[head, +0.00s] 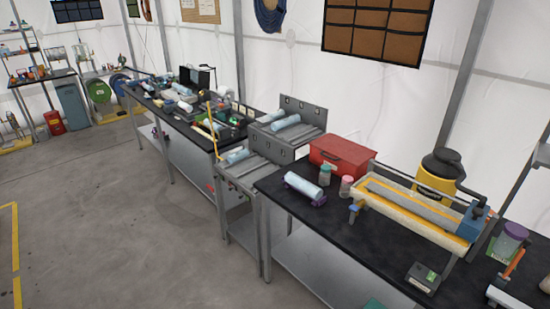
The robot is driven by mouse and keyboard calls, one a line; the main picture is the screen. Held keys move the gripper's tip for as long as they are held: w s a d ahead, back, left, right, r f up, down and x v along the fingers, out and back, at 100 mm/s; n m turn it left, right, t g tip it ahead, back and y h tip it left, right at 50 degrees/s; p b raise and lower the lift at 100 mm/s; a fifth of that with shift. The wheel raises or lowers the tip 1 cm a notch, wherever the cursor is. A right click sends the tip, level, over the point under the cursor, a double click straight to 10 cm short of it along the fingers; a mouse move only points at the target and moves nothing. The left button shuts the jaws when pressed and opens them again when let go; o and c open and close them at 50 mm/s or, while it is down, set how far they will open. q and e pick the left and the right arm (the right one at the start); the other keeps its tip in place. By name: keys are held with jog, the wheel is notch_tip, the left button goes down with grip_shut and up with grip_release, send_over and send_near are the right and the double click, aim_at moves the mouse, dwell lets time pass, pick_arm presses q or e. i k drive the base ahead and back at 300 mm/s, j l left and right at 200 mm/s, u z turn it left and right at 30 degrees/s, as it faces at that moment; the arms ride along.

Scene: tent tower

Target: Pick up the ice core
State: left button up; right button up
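A pale blue cylinder that looks like an ice core (304,185) lies on purple supports on the near black-topped bench (345,237). Similar pale cylinders lie on the grey metal stand: one on its upper tray (286,122) and one on its lower tray (237,155). More pale cylinders (182,89) lie on the far bench among other items. The frame does not show which of these the task means. Neither of my grippers is in view.
A red box (341,156), small jars (346,186), a long trough device (415,210), a yellow container (435,177) and a small scale (423,277) crowd the near bench. A shelf (57,87) and hose reels (99,91) stand far left. The grey floor (110,210) at left is clear.

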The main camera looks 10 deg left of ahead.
aim_at(311, 190)
jog(key=i+j+u, duration=0.2)
jog(key=i+u, duration=0.45)
jog(key=i, duration=0.3)
